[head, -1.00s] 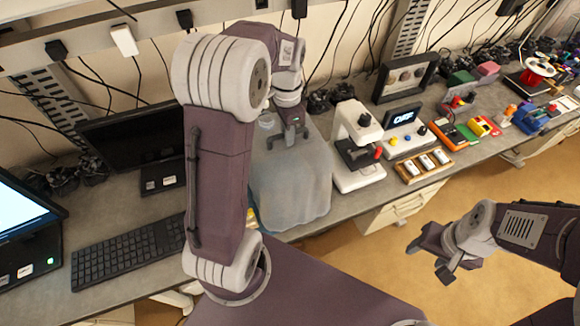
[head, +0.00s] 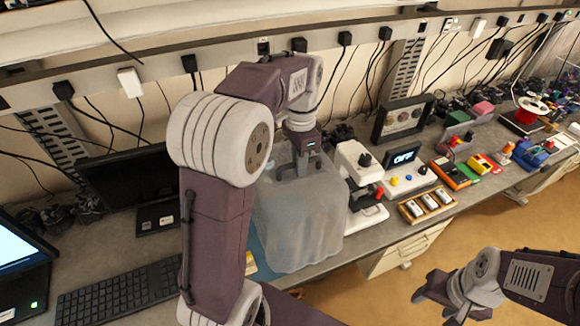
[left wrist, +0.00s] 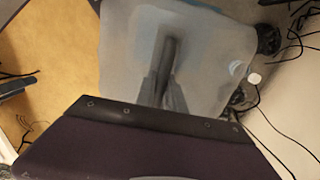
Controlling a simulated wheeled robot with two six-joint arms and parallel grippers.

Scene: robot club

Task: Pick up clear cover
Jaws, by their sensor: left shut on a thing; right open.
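The clear cover (head: 300,222) is a translucent, bluish-grey box shape on the workbench, in the middle of the head view. My left gripper (head: 299,170) comes down onto its top and is shut on it. In the left wrist view the cover (left wrist: 205,50) fills the top middle, with the gripper fingers (left wrist: 165,78) at its top. Whether its lower edge is clear of the bench is hard to tell. My right gripper (head: 432,302) is open and empty, at the lower right over the floor, away from the bench.
A white microscope-like device (head: 357,175) stands close to the cover's right. A display reading OFF (head: 404,160) and a wooden tray (head: 427,206) are further right. A keyboard (head: 120,292) and laptop (head: 22,255) lie left. The brown floor (head: 480,225) is open.

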